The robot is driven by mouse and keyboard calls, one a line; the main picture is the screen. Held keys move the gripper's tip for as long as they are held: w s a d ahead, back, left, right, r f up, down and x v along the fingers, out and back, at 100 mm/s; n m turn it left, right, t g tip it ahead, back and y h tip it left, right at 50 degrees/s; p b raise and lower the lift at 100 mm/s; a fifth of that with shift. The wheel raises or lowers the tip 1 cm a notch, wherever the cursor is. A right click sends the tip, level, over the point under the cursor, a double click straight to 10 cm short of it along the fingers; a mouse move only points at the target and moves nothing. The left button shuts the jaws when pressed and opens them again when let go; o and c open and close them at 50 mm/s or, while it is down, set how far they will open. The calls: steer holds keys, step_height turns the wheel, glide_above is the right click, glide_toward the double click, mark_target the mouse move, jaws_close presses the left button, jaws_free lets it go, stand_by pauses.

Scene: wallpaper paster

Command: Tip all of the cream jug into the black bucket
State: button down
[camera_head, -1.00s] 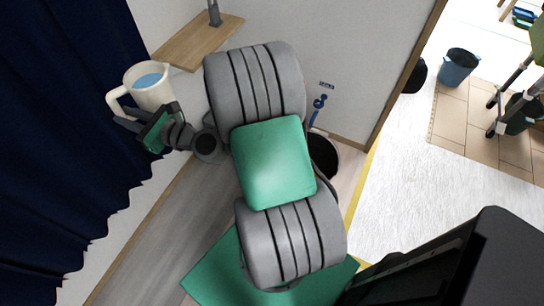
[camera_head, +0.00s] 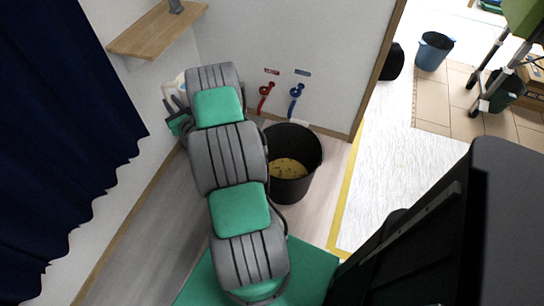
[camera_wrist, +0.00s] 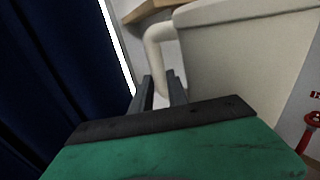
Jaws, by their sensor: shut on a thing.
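The cream jug (camera_wrist: 245,60) fills the upper right of the wrist view, with its handle (camera_wrist: 158,50) between the fingers of my gripper (camera_wrist: 160,92). My gripper is shut on that handle. In the head view the jug (camera_head: 181,86) is mostly hidden behind my arm, and my gripper (camera_head: 174,108) shows only in part. The jug's contents are out of sight. The black bucket (camera_head: 309,160) stands on the floor, right of my arm, with yellowish stuff inside. The jug is to the left of the bucket, not over it.
A wooden shelf (camera_head: 150,30) is on the wall at upper left. A red tap (camera_head: 265,96) and a blue tap (camera_head: 296,97) are on the wall behind the bucket. A dark blue curtain (camera_head: 60,150) hangs at left. A blue bin (camera_head: 434,52) stands farther off.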

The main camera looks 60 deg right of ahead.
steer(key=s+d+f+m+g+h+b, duration=0.2)
steer(key=s+d+f, duration=0.4)
steer(key=d+f, duration=0.3)
steer(key=s+d+f+m+g+h+b, duration=0.3)
steer(key=d+f+b, duration=0.4)
steer(key=f, duration=0.9)
steer(key=s+d+h, duration=0.1)
steer(key=s+d, duration=0.1)
steer(key=d, duration=0.1)
steer(key=shift+s+d+h, duration=0.25)
steer(key=shift+s+h, duration=0.05)
steer(key=shift+s, duration=0.1)
steer(key=shift+b, duration=0.45)
steer(key=shift+s+r+m+b, duration=0.15)
steer(key=shift+r+m+b, duration=0.05)
steer(key=shift+m+b, duration=0.3)
steer(key=shift+m+h+b, duration=0.3)
steer(key=shift+b, duration=0.15)
steer(key=shift+s+r+m+h+b, duration=0.25)
steer(key=shift+m+h+b, duration=0.05)
steer(key=shift+b, duration=0.2)
